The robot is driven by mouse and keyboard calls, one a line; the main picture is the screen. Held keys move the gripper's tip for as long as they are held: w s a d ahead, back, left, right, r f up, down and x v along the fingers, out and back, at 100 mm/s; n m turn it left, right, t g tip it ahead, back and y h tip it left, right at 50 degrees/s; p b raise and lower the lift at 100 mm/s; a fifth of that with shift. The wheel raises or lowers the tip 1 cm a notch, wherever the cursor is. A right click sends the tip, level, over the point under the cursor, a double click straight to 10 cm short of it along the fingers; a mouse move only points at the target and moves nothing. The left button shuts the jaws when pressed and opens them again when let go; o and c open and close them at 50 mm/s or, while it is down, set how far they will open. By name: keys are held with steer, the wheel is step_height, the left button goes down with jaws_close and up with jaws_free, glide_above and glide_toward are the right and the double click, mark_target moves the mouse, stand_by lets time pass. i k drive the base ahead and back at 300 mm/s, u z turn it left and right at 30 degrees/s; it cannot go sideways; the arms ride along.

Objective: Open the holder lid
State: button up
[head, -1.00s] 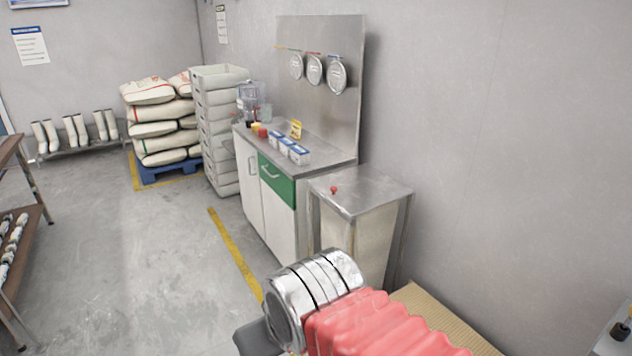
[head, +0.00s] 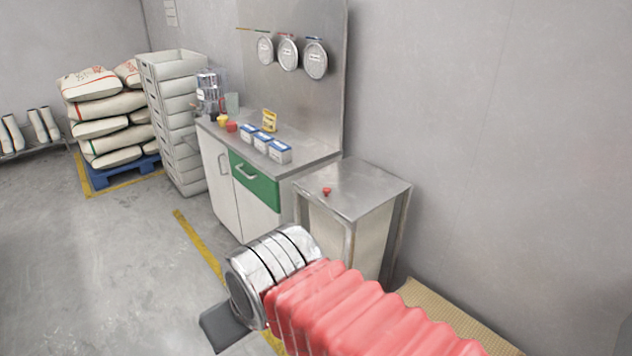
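A steel-topped holder (head: 352,185) with pale side panels stands against the wall, right of the cabinet. Its flat lid looks shut, and a small red knob (head: 326,191) sits near the lid's left front part. My arm, with a red ribbed sleeve and silver rings, crosses the lower middle of the head view, in front of the holder. A dark grey part beyond the silver end may belong to my gripper (head: 226,327). Its fingers cannot be made out, and nothing held is visible. My arm looks apart from the lid and hides the holder's lower front.
A white cabinet (head: 222,180) with a green drawer (head: 254,181) adjoins the holder. Several small boxes (head: 263,142) stand on its counter. Stacked crates (head: 172,110) and sacks (head: 105,110) stand farther left. A tan mat (head: 455,320) lies at lower right. The left floor is open.

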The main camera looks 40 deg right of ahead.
mark_target(353, 187)
steer(key=z, duration=0.25)
steer(key=i, duration=0.75)
steer(key=z, duration=0.5)
steer(key=i, duration=0.7)
steer(key=z, duration=0.3)
